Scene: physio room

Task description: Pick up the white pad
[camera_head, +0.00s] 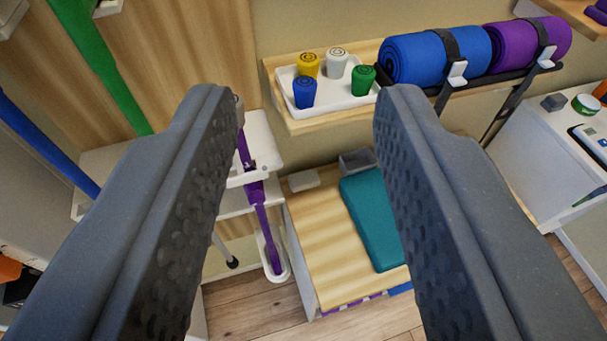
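A small, flat white block (303,180), which looks like the white pad, lies on the light wooden top of a low cabinet (318,232), near its back left corner. My gripper (308,100) is open and empty, its two dark grey textured fingers wide apart on either side of the picture. In the picture the white pad shows between the fingers, below the fingertips and some distance beyond them. Nothing covers the pad.
Beside the pad are a grey block (357,161) and a teal cushion (372,220), partly behind my right finger. Above is a shelf with a white tray (330,105) of coloured cups. Rolled mats (435,57) hang right. A purple stick (262,215) stands left of the cabinet.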

